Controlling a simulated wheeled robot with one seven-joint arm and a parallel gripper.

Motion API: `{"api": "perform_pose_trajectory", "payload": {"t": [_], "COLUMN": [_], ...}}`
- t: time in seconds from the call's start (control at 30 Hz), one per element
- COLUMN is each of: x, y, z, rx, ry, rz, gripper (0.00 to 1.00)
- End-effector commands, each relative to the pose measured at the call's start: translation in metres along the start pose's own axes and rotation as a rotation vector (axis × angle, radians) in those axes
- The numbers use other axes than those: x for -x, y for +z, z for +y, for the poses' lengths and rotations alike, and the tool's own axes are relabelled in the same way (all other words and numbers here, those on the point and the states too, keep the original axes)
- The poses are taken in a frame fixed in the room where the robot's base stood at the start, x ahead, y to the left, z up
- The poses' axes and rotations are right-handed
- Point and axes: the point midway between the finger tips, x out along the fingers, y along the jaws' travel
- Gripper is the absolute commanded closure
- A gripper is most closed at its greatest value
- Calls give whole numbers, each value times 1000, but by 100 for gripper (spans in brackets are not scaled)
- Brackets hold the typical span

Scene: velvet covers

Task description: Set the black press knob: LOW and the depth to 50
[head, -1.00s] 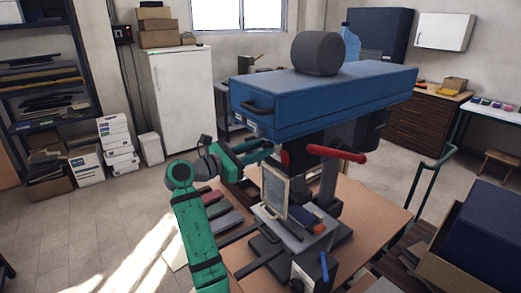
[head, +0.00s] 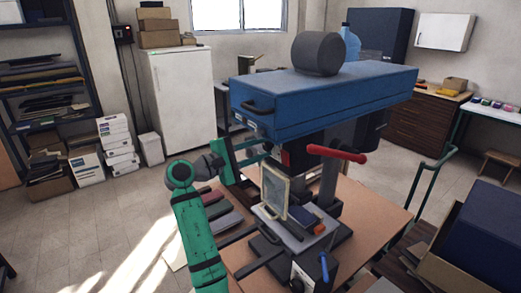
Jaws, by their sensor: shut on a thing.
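The press has a long blue head (head: 325,105) with a dark grey cylinder (head: 317,54) on top and a red lever (head: 336,153) under its right side. My green arm rises from the bottom left. My gripper (head: 262,151) is at the near left underside of the blue head, shut on a small dark part there, seemingly the black press knob. The knob is mostly hidden, and its marks cannot be read. The depth setting cannot be read either. A framed screen (head: 275,192) stands upright over the press's grey bed.
The press stands on a brown table (head: 375,205). Dark flat items (head: 222,212) lie on the table's left. An open cardboard box (head: 450,265) with a dark blue block stands at the right. Open floor (head: 115,215) lies to the left.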

Motion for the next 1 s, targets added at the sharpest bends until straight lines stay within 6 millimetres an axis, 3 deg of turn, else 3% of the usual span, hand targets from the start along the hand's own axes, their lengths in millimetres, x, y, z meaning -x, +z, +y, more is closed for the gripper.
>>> {"api": "perform_pose_trajectory", "payload": {"t": [1.0], "x": [0], "y": [0], "z": [-1], "rx": [-964], "ry": [-2], "rz": [-3], "gripper": [96]}}
